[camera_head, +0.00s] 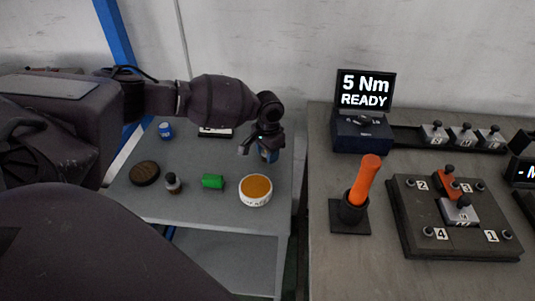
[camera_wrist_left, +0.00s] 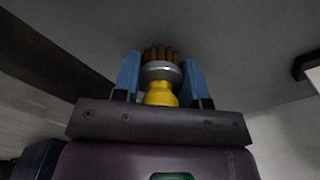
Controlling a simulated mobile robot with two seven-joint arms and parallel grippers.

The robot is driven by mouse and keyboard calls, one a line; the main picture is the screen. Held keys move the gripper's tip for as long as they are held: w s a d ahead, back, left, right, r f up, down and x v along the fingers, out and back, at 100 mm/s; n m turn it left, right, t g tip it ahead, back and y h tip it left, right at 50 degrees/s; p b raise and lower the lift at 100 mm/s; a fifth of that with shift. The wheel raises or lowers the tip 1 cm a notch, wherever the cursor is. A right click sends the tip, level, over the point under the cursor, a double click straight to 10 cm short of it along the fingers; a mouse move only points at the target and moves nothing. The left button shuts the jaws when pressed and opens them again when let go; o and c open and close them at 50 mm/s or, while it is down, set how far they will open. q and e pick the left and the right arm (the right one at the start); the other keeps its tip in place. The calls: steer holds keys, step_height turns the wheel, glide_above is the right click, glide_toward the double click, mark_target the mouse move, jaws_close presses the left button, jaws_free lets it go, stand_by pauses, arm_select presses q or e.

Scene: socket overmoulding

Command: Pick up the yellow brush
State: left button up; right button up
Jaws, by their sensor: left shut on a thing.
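The yellow brush (camera_wrist_left: 160,93) shows in the left wrist view, with a yellow handle, a pale metal collar and brown bristles pointing away from my wrist. My left gripper (camera_wrist_left: 160,78) is shut on it, with one blue finger on each side. In the head view my left gripper (camera_head: 268,154) is over the back right part of the small grey table (camera_head: 210,213). The brush cannot be made out there. I cannot tell how far the bristles are from the tabletop. My right gripper is not in view.
The small table holds a round dark brown thing (camera_head: 145,173), a small bottle (camera_head: 172,183), a green block (camera_head: 212,181), a white tub with orange contents (camera_head: 256,190) and a blue jar (camera_head: 166,130). An orange-handled tool (camera_head: 366,180) stands upright on the bench at right.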

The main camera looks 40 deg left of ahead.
arm_select(q)
step_height(320, 180, up, 8)
steer(key=shift+r+p, duration=0.15)
steer(key=shift+p, duration=0.7)
step_height(320, 180, up, 11)
steer(key=p, duration=0.1)
steer(key=shift+p, duration=0.4)
